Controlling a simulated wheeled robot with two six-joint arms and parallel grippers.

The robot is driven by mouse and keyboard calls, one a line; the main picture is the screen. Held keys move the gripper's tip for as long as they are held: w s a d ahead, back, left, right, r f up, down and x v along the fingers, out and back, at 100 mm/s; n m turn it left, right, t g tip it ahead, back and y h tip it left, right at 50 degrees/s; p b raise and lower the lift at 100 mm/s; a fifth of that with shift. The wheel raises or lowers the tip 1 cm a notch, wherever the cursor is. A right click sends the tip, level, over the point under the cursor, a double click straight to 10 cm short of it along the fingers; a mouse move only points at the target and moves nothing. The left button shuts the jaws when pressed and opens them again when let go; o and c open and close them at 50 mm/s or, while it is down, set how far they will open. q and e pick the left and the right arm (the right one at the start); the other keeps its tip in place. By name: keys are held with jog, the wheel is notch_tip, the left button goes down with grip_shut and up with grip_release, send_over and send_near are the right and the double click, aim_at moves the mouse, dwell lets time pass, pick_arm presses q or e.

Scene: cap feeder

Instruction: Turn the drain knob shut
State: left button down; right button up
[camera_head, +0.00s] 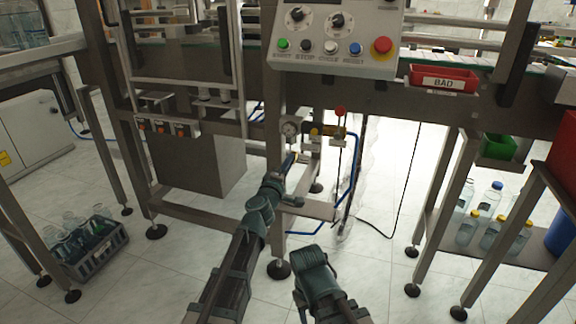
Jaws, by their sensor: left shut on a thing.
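My left arm reaches in from the lower middle to the air unit under the machine. Its gripper (289,164) is shut on a small part below the round gauge (290,128). That part appears to be the drain knob, but the jaws cover it and I cannot tell its turned position. A red-topped lever (340,111) stands right of the gauge, apart from the gripper. Part of my right arm shows at the bottom middle; its gripper jaws are not seen.
The control panel (336,62) with buttons and a red stop knob hangs above. A blue hose (352,185) runs down right of the gripper. A red BAD bin (444,80) is at right. A crate of bottles (95,252) stands on the floor at left.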

pick_arm(q)
jog(key=shift+n, duration=0.3)
jog(key=c, duration=0.6)
grip_release()
jog(key=shift+s, duration=0.1)
jog(key=v, duration=1.3)
jog(key=shift+s+a+f, duration=0.15)
jog(key=shift+s, duration=0.15)
